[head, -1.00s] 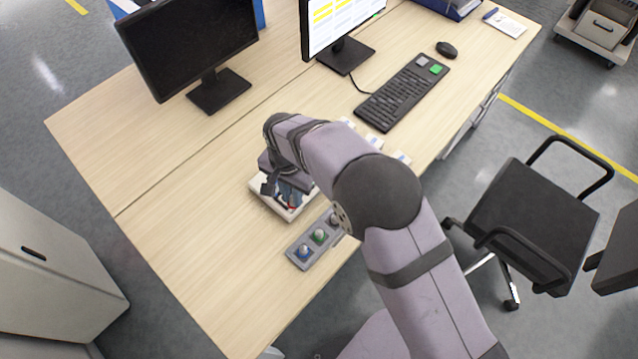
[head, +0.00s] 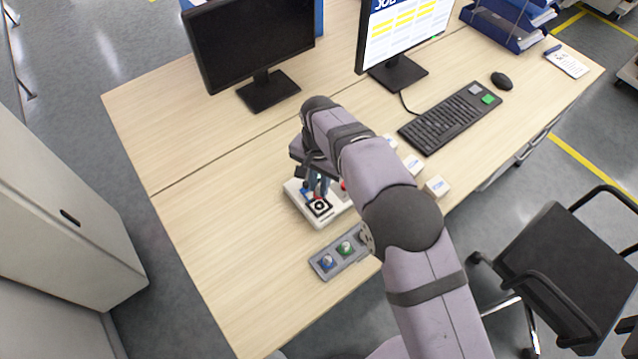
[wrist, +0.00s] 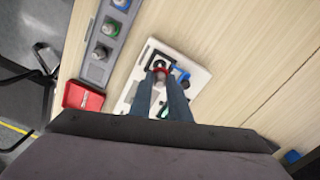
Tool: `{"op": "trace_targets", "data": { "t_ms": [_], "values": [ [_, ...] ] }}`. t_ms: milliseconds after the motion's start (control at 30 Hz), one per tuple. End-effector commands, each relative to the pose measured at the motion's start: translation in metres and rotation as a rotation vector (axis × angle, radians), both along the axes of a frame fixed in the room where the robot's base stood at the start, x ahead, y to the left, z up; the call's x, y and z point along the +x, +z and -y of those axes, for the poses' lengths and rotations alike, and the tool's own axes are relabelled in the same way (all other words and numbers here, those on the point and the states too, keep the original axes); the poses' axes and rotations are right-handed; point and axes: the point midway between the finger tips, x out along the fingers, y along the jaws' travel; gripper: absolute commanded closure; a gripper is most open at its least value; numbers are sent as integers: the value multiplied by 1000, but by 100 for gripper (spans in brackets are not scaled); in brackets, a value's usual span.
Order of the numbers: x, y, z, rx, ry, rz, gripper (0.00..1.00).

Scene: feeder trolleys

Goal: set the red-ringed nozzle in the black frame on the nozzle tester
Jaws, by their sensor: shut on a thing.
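The white nozzle tester (head: 330,218) stands on the desk below my gripper. It also shows in the wrist view (wrist: 196,58). Its black frame (head: 319,206) lies at the tester's near corner in the head view. In the wrist view the black frame (wrist: 153,54) is just beyond the fingertips. My gripper (wrist: 160,84) is shut on the red-ringed nozzle (wrist: 160,72), held between the fingertips beside the black frame as seen. I cannot tell its height above the tester. A blue frame (wrist: 182,75) is on the right, and a green part lies partly behind the fingers.
A grey holder (head: 340,254) with a blue-ringed and a green-ringed nozzle lies near the desk's front edge. A red tray (wrist: 83,96) is by it in the wrist view. Small white boxes (head: 437,187), a keyboard (head: 442,118) and monitors stand around. The desk's left is clear.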

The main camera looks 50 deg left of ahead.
Motion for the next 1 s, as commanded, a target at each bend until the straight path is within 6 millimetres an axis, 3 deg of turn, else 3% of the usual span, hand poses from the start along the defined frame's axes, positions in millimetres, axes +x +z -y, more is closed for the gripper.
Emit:
{"op": "trace_targets", "data": {
  "t_ms": [600, 1000],
  "values": [
    [0, -50, 0, 0, -1, 0, 100],
    [0, -55, 0, 0, -1, 0, 100]
  ]
}}
